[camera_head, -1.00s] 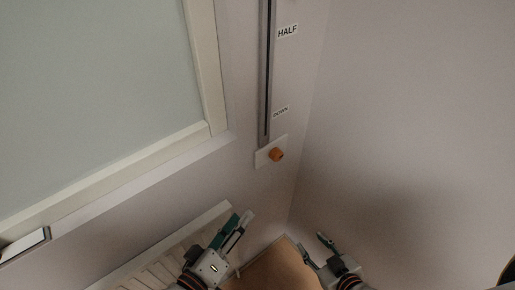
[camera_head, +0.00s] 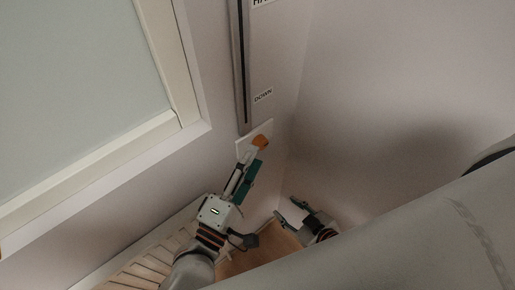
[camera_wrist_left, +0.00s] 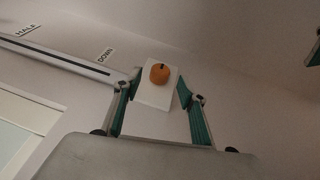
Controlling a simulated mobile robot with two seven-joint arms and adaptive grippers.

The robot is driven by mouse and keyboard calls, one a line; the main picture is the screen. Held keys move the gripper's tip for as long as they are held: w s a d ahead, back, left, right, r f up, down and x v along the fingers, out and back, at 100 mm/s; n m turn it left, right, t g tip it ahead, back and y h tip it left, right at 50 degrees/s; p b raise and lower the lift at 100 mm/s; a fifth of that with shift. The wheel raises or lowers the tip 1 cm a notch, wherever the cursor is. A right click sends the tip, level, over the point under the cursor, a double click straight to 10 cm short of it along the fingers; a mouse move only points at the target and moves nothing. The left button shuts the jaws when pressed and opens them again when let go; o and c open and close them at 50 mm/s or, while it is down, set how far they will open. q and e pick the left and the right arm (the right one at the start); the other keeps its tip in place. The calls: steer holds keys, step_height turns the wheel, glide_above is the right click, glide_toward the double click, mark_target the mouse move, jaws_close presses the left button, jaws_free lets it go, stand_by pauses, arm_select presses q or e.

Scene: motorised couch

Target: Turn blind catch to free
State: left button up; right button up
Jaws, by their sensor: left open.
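The blind catch is an orange round knob (camera_head: 262,141) on a white plate (camera_head: 241,147) at the lower end of the wall track. In the left wrist view the knob (camera_wrist_left: 159,74) bears a short dark mark at its upper right. My left gripper (camera_head: 255,158) is open, its fingers pointing up at the knob. In the left wrist view its fingertips (camera_wrist_left: 159,82) stand either side of the plate, with the knob between them; I cannot tell whether they touch. My right gripper (camera_head: 289,209) is open and empty, lower and to the right.
A grey vertical track (camera_head: 241,65) with a DOWN label (camera_head: 263,96) runs up the wall. A pale window frame (camera_head: 165,60) stands to its left. A slatted white thing (camera_head: 150,262) lies below. A large grey arm part of mine crosses the lower right.

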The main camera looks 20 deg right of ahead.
mark_target(261, 143)
arm_select(q)
steer(key=x, duration=0.3)
steer(key=shift+w+d, duration=0.2)
arm_select(e)
steer(key=shift+s+f, duration=0.15)
steer(key=shift+f, duration=0.15)
